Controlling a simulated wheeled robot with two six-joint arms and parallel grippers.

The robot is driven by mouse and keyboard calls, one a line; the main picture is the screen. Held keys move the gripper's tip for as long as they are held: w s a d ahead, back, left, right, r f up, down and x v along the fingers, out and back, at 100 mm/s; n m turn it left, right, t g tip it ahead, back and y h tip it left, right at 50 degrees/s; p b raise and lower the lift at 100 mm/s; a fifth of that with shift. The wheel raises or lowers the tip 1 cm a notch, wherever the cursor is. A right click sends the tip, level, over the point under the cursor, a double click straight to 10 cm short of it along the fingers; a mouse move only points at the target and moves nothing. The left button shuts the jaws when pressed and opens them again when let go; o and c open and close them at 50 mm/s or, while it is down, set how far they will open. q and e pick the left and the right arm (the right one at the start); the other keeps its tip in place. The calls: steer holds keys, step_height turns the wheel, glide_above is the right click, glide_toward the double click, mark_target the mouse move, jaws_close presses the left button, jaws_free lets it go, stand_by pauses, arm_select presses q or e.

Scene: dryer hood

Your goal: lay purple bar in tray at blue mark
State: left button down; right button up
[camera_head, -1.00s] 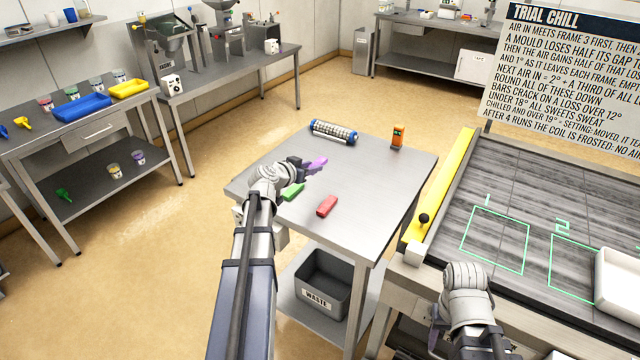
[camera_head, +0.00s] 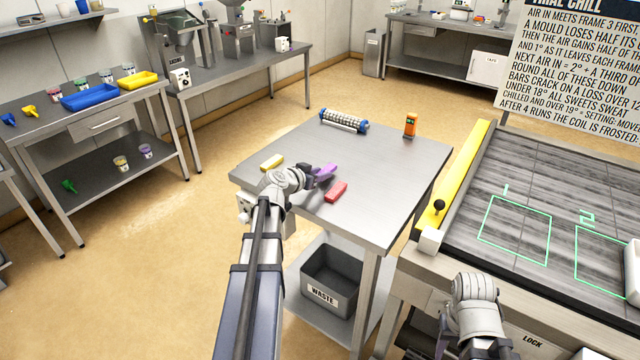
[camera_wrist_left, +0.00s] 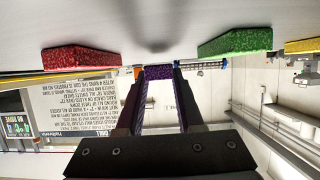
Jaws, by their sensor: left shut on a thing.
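The purple bar (camera_head: 326,170) is between the fingers of my left gripper (camera_head: 312,174), over the grey table. In the left wrist view the purple bar (camera_wrist_left: 159,87) sits between both dark fingers, which are shut on it. I cannot tell whether it touches the tabletop. A white tray-like piece (camera_head: 633,288) is cut off at the right edge, by frame 2. I see no blue mark on it. My right gripper is low in the head view, mostly hidden by its wrist, and its fingers are unclear.
A red bar (camera_head: 336,192) and yellow bar (camera_head: 271,162) lie near my left gripper. A green bar (camera_wrist_left: 235,42) shows in the wrist view. A roller (camera_head: 344,121) and orange device (camera_head: 410,125) stand farther back. A yellow beam (camera_head: 462,175) edges the framed bench.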

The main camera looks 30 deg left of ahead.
arm_select(q)
steer(key=shift+f+b, duration=0.3)
steer(key=shift+f, duration=0.5)
arm_select(e)
steer(key=shift+f, duration=0.8)
arm_select(q)
steer(key=shift+f, duration=0.2)
steer(key=c, duration=0.5)
jaws_free()
steer(key=shift+c, duration=0.2)
steer(key=shift+r, duration=0.1)
arm_select(e)
steer(key=shift+f, duration=0.15)
arm_select(q)
steer(key=shift+r, duration=0.1)
